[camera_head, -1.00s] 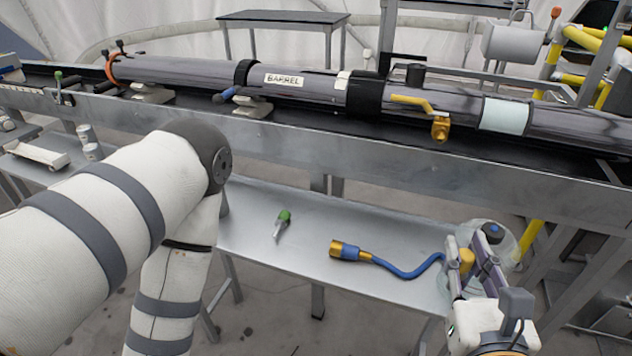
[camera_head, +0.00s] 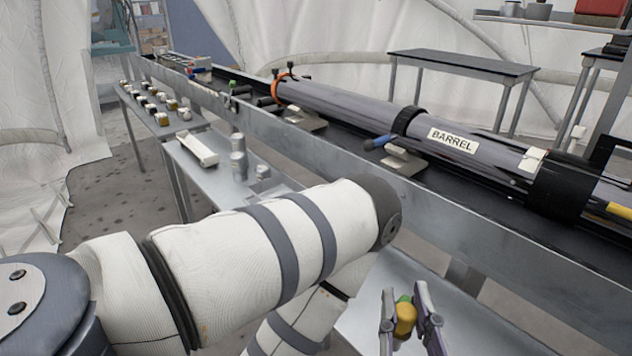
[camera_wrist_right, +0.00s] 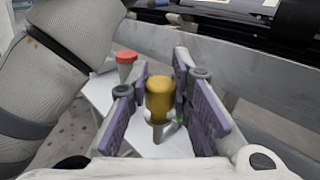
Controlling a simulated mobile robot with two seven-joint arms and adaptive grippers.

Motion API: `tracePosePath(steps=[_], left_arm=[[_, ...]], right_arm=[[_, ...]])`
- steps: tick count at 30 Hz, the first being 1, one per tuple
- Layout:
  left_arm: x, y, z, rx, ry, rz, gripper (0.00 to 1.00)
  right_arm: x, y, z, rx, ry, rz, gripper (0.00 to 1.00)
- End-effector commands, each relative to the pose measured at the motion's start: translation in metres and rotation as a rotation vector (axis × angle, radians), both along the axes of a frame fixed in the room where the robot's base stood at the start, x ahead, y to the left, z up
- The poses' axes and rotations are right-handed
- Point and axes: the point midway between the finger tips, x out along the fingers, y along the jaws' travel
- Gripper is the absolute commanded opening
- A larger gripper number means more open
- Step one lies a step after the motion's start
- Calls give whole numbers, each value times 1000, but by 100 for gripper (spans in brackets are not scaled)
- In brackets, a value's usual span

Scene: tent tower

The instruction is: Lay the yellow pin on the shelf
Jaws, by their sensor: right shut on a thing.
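The yellow pin (camera_wrist_right: 158,100) is upright between the purple-padded fingers of my right gripper (camera_wrist_right: 162,112) in the right wrist view. Its thick yellow head is uppermost and a thin pale shank points down. In the head view the yellow head (camera_head: 405,318) shows between the fingertips of the right gripper (camera_head: 408,325), at the lower right. The grey metal shelf (camera_head: 480,325) runs below the bench, under and behind this gripper. A gap between pin and shelf cannot be judged. My left arm crosses the middle of the head view; its gripper is out of view.
A green-topped item (camera_head: 404,299) shows just behind the yellow head. A red-capped item (camera_wrist_right: 126,60) stands beyond the fingers in the wrist view. The bench with the barrel (camera_head: 455,135) borders the shelf.

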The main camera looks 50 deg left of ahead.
Motion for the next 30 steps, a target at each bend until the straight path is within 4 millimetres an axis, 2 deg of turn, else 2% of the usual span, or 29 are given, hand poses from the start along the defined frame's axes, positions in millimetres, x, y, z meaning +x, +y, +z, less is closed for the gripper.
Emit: tracePosePath(steps=[4, 6, 8, 15, 18, 26, 30], left_arm=[[-1, 0, 0, 0, 2, -1, 40], [-5, 0, -4, -1, 16, -1, 40], [-12, 0, -11, -1, 42, -1, 40], [-43, 0, -45, 0, 146, -5, 40], [-58, 0, -64, 0, 192, -7, 40], [-69, 0, -78, 1, 226, -10, 40], [-81, 0, -96, 0, 262, -10, 40]], right_arm=[[-2, 2, 0, 1, -1, 6, 0], [5, -1, -5, -1, 1, 4, 0], [18, -7, -14, -1, 4, 2, 0], [87, -38, -54, -2, 8, 1, 0], [103, -45, -81, -2, 12, 4, 0], [122, -53, -99, 1, 2, 5, 0], [126, -55, -128, 0, 9, 7, 0]])
